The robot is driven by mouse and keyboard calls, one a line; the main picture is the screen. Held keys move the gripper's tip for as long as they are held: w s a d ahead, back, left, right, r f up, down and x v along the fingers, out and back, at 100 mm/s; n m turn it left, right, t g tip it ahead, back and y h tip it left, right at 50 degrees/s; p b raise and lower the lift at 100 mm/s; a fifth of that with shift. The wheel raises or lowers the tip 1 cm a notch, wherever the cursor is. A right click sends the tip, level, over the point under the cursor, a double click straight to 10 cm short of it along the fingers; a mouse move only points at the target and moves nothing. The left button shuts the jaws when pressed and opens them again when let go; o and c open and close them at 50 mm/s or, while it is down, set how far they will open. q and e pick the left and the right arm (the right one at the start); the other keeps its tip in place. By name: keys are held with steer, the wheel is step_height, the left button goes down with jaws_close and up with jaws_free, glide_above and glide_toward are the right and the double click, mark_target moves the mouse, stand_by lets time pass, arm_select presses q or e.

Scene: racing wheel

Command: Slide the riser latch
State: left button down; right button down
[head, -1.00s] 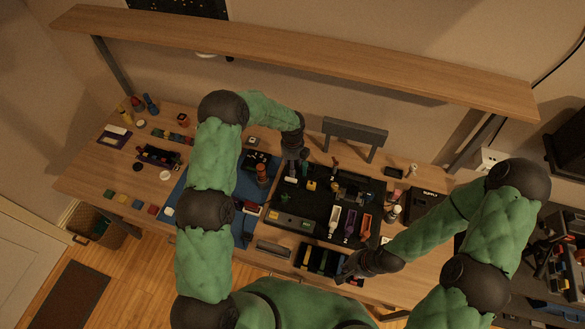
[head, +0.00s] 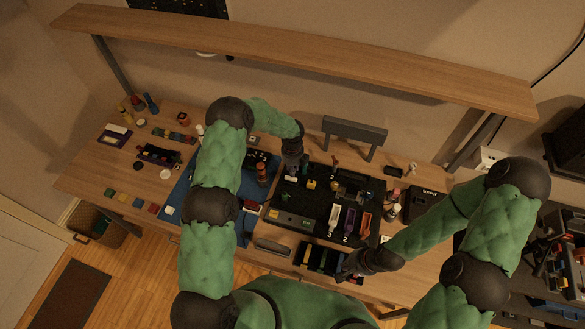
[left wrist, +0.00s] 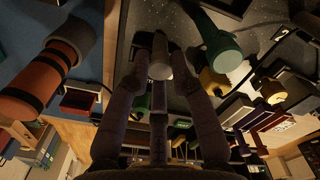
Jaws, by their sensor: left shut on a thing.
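My left gripper (head: 291,170) is over the back left part of the dark work board (head: 310,207). In the left wrist view my left gripper (left wrist: 160,75) has its fingers closed around a small grey cylindrical knob (left wrist: 160,62). I cannot tell for sure whether this knob is the riser latch; its lower end is hidden by the fingers. In the head view the arm and hand cover it. My right gripper (head: 352,268) is low at the board's front right, by the dark tray; its fingers are too dark and small to read.
An orange and black cylinder (left wrist: 48,72) stands close to the left of my left gripper. A green knob (left wrist: 218,45) and a yellow knob (left wrist: 215,84) are close on its right. A blue mat (head: 180,200) lies left of the board. A wooden shelf (head: 300,55) spans above the table.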

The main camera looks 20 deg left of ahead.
steer(key=shift+f, duration=0.1)
arm_select(q)
steer(key=shift+w+f+b, duration=0.1)
steer(key=shift+w+b, duration=0.3)
steer(key=shift+b, duration=0.3)
arm_select(e)
steer(key=shift+w+f, duration=0.15)
steer(key=shift+f, duration=0.4)
arm_select(q)
steer(key=shift+w, duration=0.3)
arm_select(e)
steer(key=shift+w+f, duration=0.15)
arm_select(q)
steer(key=shift+r, duration=0.2)
